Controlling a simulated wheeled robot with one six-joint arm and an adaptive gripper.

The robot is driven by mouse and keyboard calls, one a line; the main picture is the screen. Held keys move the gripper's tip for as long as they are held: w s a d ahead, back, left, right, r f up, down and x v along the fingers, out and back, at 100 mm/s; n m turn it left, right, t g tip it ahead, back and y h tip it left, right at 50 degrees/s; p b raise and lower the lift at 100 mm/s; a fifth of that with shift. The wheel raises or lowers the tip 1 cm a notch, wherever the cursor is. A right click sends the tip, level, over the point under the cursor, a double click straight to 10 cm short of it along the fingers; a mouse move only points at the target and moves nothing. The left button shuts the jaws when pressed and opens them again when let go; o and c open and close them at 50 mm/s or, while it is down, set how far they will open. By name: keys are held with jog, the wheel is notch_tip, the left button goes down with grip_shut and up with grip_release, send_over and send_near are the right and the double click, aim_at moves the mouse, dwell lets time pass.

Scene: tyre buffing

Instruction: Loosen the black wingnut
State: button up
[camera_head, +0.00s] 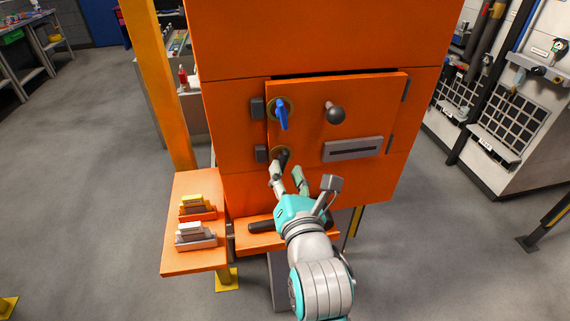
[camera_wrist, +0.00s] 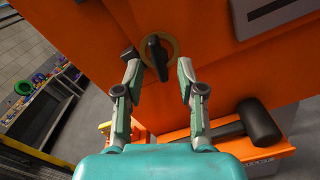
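The black wingnut (camera_wrist: 155,56) sits on a round brass-coloured plate (camera_wrist: 172,47) on the orange door. In the head view the wingnut (camera_head: 283,156) is at the door's lower left, partly covered by my fingers. My gripper (camera_head: 287,172) points up at it with its fingers apart. In the wrist view my gripper (camera_wrist: 158,70) is open, one fingertip on each side of the wingnut. Gaps show between the fingers and the wingnut. I cannot tell the depth between the fingertips and the door.
A blue wingnut (camera_head: 282,115) is above the black one. A dark round knob (camera_head: 335,114) and a grey slotted plate (camera_head: 352,149) are to the right. A black-headed mallet (camera_wrist: 261,124) lies on the orange shelf below. A side shelf (camera_head: 185,262) holds two small block stacks.

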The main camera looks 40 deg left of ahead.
jog(key=shift+x, duration=1.3)
grip_shut()
jog(key=shift+n, duration=1.2)
grip_release()
jog(key=v, duration=0.6)
